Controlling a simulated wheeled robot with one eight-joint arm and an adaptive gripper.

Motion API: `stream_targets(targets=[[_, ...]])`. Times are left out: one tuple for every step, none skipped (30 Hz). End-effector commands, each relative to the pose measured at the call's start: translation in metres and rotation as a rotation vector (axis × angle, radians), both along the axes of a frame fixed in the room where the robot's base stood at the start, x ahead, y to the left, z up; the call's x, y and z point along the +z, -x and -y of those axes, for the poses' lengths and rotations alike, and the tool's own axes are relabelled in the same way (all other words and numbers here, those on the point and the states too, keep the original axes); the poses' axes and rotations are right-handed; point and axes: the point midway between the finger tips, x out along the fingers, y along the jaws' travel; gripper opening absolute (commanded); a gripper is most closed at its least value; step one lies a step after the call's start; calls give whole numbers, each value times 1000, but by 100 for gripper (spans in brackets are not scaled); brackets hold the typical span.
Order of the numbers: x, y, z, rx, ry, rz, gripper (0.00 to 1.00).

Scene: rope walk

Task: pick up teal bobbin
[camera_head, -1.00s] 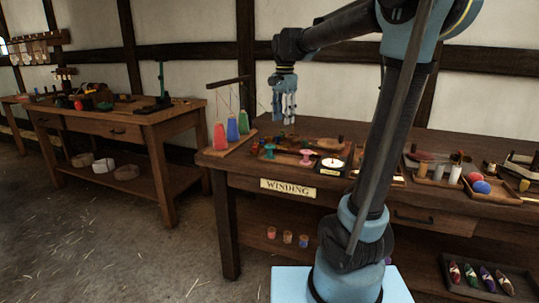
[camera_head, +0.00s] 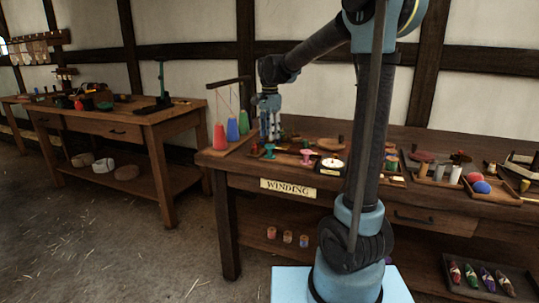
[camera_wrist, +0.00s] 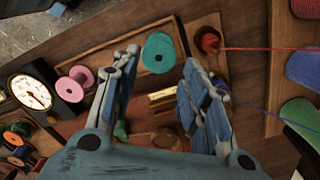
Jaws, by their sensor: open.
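The teal bobbin (camera_head: 269,151) stands near the front edge of the WINDING bench, left of a pink bobbin (camera_head: 307,157). My gripper (camera_head: 270,138) is open and empty, pointing down above the teal bobbin. In the wrist view the two fingers of my gripper (camera_wrist: 161,60) are spread apart. The gap in height to the bobbin is hard to tell.
Red (camera_head: 219,137), blue (camera_head: 232,129) and green (camera_head: 243,122) cones stand on a board close to the left of my gripper, with threads rising to a dark arm. A white dial (camera_head: 332,164) stands right of the pink bobbin. A small red item (camera_wrist: 208,42) sits beside the teal bobbin.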

Motion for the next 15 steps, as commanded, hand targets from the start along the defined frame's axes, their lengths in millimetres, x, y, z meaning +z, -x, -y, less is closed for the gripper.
stream_targets(targets=[[-7,0,0,0,0,0,41],[-11,0,0,0,0,0,41],[-14,0,0,0,0,0,41],[-17,0,0,0,0,0,41],[-19,0,0,0,0,0,41],[-21,0,0,0,0,0,41],[-22,0,0,0,0,0,41],[-22,0,0,0,0,0,41],[-24,0,0,0,0,0,41],[-26,0,0,0,0,0,41],[-28,0,0,0,0,0,41],[-32,0,0,0,0,0,41],[-36,0,0,0,0,0,41],[-40,-1,0,0,0,0,41],[-46,0,0,0,0,0,41]])
